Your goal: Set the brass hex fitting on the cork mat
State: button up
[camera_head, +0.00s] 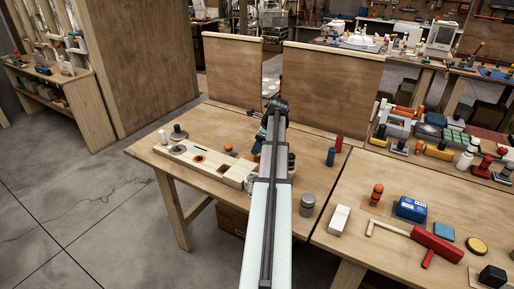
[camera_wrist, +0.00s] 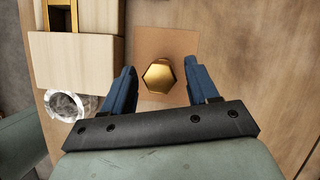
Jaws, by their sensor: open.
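The brass hex fitting (camera_wrist: 158,76) shows its gold hexagonal top in the wrist view. It sits within the outline of the brown cork mat (camera_wrist: 165,42), near the mat's lower part. My gripper (camera_wrist: 160,68) is open, with one blue finger on each side of the fitting and a visible gap on both sides. In the head view my arm reaches over the left table and hides the fitting and the mat.
A pale wooden block (camera_wrist: 75,62) with a slot lies left of the mat, with a shiny round metal piece (camera_wrist: 64,105) below it. A grey cylinder (camera_head: 307,205) stands right of my arm. Upright wooden panels (camera_head: 333,80) back the table. Bare tabletop lies right of the mat.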

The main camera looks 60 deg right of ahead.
jog(key=v, duration=1.1)
jog(key=shift+w, duration=0.1)
